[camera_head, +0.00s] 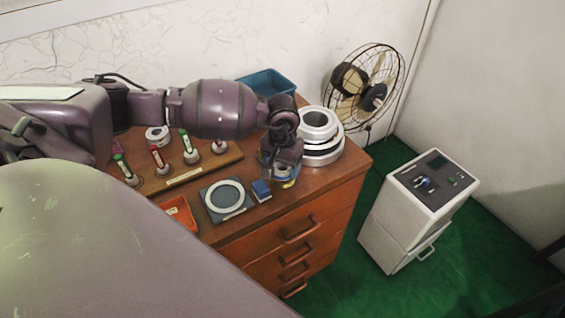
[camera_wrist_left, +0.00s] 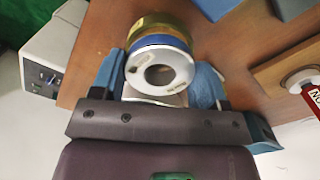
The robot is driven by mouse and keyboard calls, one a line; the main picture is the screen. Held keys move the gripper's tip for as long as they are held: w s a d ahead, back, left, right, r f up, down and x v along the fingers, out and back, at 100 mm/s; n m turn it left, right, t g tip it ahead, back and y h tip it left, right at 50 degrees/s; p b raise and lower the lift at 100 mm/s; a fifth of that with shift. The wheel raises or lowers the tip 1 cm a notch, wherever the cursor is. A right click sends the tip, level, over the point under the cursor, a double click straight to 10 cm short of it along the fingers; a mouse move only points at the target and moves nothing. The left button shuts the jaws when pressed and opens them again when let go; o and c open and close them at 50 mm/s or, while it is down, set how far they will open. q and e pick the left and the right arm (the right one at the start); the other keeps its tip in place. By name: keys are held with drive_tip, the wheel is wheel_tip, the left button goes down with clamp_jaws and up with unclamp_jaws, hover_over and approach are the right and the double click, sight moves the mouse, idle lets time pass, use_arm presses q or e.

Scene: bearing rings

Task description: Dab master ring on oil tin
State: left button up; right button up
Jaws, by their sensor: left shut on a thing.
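My left gripper (camera_head: 282,172) is over the right part of the wooden desk, pointing down. In the left wrist view its blue fingers are shut on a small white ring (camera_wrist_left: 178,67) with a dark hole and small labels on its face. The oil tin (camera_wrist_left: 152,24), gold with a blue band, is right beyond the ring. I cannot tell whether ring and tin touch. In the head view the gripper hides the ring and most of the tin; a yellowish edge of the tin (camera_head: 285,184) shows under the fingers. My right gripper is not in view.
Stacked large white rings (camera_head: 322,150) stand close right of the gripper. Behind are a rack (camera_head: 206,167) with several labelled pegs and a blue bin (camera_head: 266,80).

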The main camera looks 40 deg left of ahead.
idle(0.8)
use_arm(q)
drive_tip(key=shift+f+b, duration=0.35)
drive_tip(key=shift+f, duration=0.1)
idle(0.3)
drive_tip(key=shift+f, duration=0.15)
idle(1.9)
drive_tip(key=shift+r+p, duration=0.5)
drive_tip(key=shift+r, duration=1.4)
drive_tip(key=shift+r+p, duration=0.6)
drive_tip(key=shift+r, duration=1.15)
